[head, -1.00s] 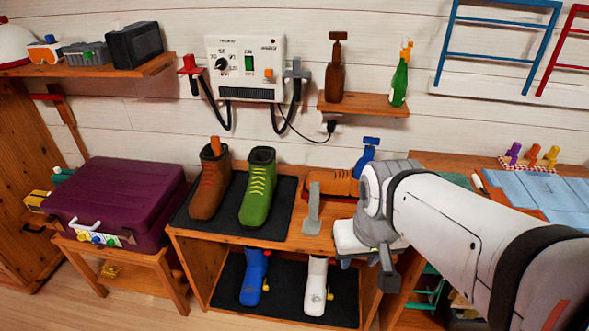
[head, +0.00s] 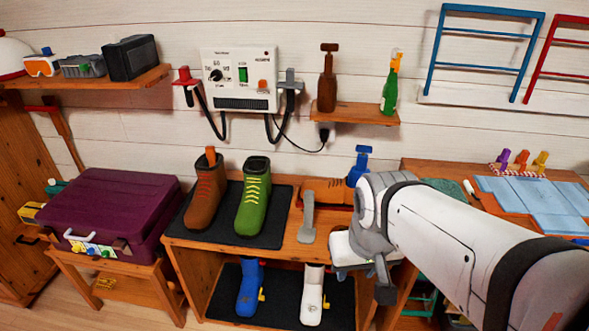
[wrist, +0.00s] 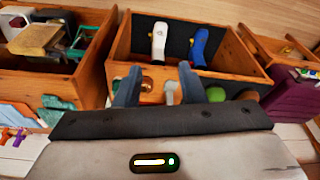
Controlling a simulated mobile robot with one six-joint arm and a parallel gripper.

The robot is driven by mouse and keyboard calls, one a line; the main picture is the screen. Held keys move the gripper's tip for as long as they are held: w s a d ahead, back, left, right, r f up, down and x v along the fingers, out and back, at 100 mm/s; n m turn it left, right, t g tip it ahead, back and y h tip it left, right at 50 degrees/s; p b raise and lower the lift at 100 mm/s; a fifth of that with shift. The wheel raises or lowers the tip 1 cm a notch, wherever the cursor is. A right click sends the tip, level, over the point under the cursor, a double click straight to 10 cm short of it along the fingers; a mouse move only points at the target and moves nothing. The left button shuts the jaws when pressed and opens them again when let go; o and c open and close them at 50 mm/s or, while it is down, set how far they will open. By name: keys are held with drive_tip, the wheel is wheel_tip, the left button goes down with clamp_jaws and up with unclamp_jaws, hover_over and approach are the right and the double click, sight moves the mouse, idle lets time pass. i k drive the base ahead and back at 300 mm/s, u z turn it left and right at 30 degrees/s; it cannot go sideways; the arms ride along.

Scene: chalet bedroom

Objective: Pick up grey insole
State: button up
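The grey insole (head: 307,218) is a slim light-grey piece on the wooden bench top, right of the green boot and in front of an orange-brown item. In the wrist view the insole (wrist: 170,92) shows between the fingers, partly hidden by the gripper body. My gripper (head: 365,265) is right of the insole in the head view, near the bench's front right corner and apart from it. The wrist view shows the gripper (wrist: 158,85) open, its two blue-grey fingers spread with nothing held.
A brown boot (head: 206,194) and green boot (head: 253,197) stand on a dark mat (head: 275,215). A blue bottle (head: 359,166) stands behind my arm. Blue (head: 249,288) and white (head: 312,294) boots stand on the lower shelf. A purple case (head: 115,210) is left.

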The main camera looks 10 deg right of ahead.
sight(307, 233)
drive_tip(key=i, duration=0.35)
drive_tip(key=z, duration=1.8)
drive_tip(key=k, duration=0.95)
drive_tip(key=u, duration=1.25)
drive_tip(key=i, duration=1)
drive_tip(key=u, duration=0.1)
